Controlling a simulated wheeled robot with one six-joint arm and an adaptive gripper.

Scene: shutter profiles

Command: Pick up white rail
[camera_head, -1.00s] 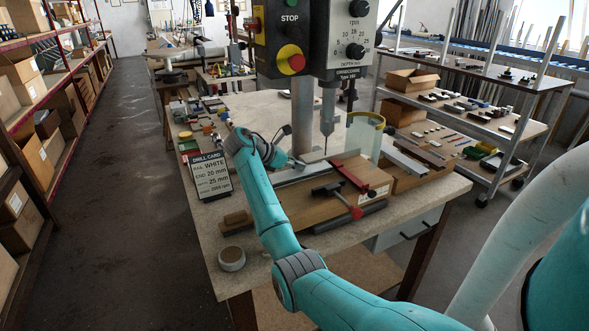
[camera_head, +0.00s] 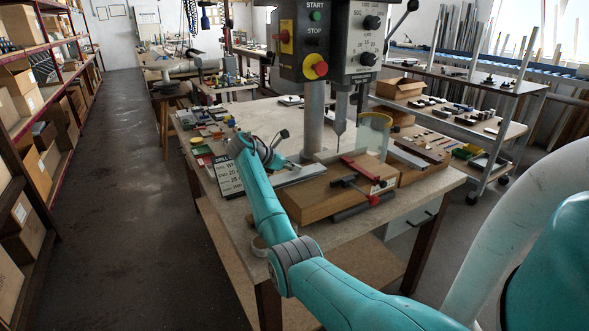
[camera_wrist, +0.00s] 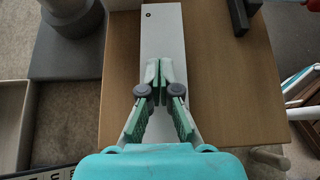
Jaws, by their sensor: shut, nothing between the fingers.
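The white rail (camera_wrist: 162,35) is a flat pale strip with a small dark hole near its far end, lying along a wooden block (camera_wrist: 220,100) in the wrist view. My gripper (camera_wrist: 160,70) is above the rail, its fingers closed together and empty. The fingers and palm hide the rail's near part. I cannot tell whether the fingertips touch it.
The drill press (camera_head: 340,105) stands close behind the rail. A red-handled clamp (camera_head: 362,170) is on the block's right side. Floor to the left is clear.

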